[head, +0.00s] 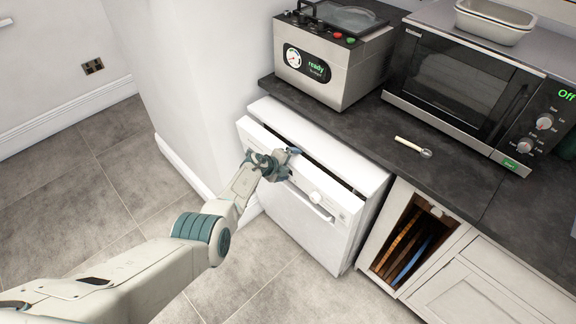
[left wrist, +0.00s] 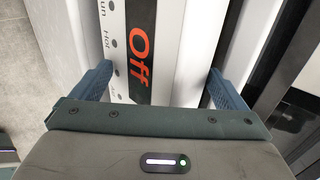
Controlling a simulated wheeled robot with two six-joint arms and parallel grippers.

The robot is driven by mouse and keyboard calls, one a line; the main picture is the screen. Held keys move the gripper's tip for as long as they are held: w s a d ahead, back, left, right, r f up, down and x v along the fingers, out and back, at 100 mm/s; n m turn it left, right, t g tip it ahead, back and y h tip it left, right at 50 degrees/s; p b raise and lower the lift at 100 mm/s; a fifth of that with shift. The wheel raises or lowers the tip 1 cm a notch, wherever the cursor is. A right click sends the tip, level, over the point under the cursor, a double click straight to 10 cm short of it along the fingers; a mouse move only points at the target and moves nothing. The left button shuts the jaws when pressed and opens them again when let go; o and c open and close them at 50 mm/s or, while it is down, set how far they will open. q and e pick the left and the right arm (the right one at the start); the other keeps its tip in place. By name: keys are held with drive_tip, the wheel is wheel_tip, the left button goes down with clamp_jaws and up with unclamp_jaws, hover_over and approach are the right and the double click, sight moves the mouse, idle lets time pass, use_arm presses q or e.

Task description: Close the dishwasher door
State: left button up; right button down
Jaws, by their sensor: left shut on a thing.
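The white dishwasher door (head: 298,218) stands slightly ajar under the dark counter, with a narrow dark gap along its top edge. My left gripper (head: 283,160) is at the upper left part of the door and is shut on its top edge. In the left wrist view, the fingers of the left gripper (left wrist: 163,86) lie on either side of the door's top panel (left wrist: 178,50), which carries a display reading "Off". My right gripper is not in view.
A vacuum sealer-like appliance (head: 330,62) and a microwave (head: 470,85) stand on the dark counter (head: 365,135), with a small utensil (head: 413,146) between them. An open cubby (head: 410,245) with upright boards is right of the dishwasher. The tiled floor (head: 245,275) in front is clear.

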use_arm(q)
drive_tip(key=shift+s+f, duration=0.5)
drive_tip(key=shift+f, duration=0.2)
drive_tip(key=o, duration=0.8)
drive_tip(key=shift+c, duration=1.2)
drive_tip(key=shift+s+a+r+p, duration=0.1)
drive_tip(key=shift+a+r+p, duration=0.15)
drive_tip(key=shift+p, duration=0.35)
drive_tip(key=p+v, duration=0.2)
drive_tip(key=v, duration=0.1)
drive_tip(key=p+v, duration=0.1)
drive_tip(key=shift+a+r+p, duration=0.2)
drive_tip(key=shift+r+p, duration=0.2)
drive_tip(key=shift+r, duration=0.15)
drive_tip(key=shift+c, duration=0.3)
drive_tip(key=shift+p+v, duration=0.4)
drive_tip(key=shift+v, duration=2.25)
drive_tip(key=shift+d+r, duration=0.1)
drive_tip(key=shift+r, duration=0.1)
